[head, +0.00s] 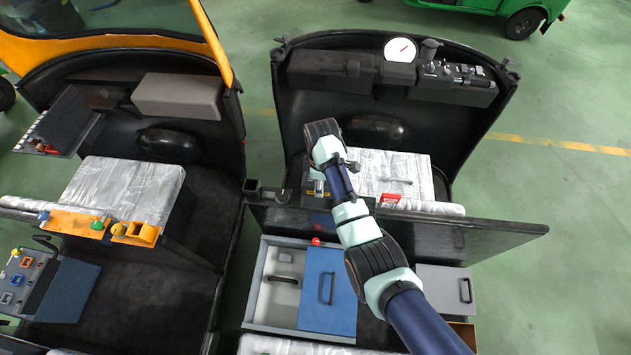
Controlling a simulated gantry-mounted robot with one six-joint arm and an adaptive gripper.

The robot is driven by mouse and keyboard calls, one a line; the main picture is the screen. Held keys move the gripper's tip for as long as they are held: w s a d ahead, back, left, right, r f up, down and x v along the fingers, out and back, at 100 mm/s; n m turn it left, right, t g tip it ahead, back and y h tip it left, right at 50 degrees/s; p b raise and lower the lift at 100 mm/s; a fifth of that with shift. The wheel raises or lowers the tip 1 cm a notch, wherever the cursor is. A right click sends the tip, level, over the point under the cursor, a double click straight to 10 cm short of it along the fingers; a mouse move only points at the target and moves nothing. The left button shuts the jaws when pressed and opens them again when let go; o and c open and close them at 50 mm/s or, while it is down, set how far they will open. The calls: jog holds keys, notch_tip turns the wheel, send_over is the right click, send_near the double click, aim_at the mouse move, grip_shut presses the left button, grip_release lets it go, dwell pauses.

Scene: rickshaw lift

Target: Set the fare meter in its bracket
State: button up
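My arm reaches in from the lower right over the partition (480,236) of the right-hand cab. My gripper (317,178) is small and partly hidden by my wrist and forearm, so I cannot tell its finger opening. Just below it is a dark box with a yellow label (320,190), which may be the fare meter. I cannot tell if the gripper touches it. A small dark open-topped holder (253,187) at the partition's left end may be the bracket. Its inside is too small to read.
A plastic-wrapped seat (417,170) with a small red item (390,199) lies beyond the partition. A grey tray with a blue lid (330,292) is in front. A dashboard with a white dial (400,49) is at the back. A yellow-framed cab (100,45) stands left.

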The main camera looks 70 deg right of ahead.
jog(key=shift+f+b, duration=2.3)
jog(key=shift+b, duration=0.05)
jog(key=shift+f+b, duration=0.3)
jog(key=shift+f, duration=0.35)
jog(key=shift+p, duration=0.75)
jog(key=shift+f, duration=0.3)
jog(key=shift+f+b, duration=0.35)
jog(key=shift+b, duration=0.05)
jog(key=shift+f, duration=0.4)
jog(key=shift+f, duration=0.45)
dwell(0.5)
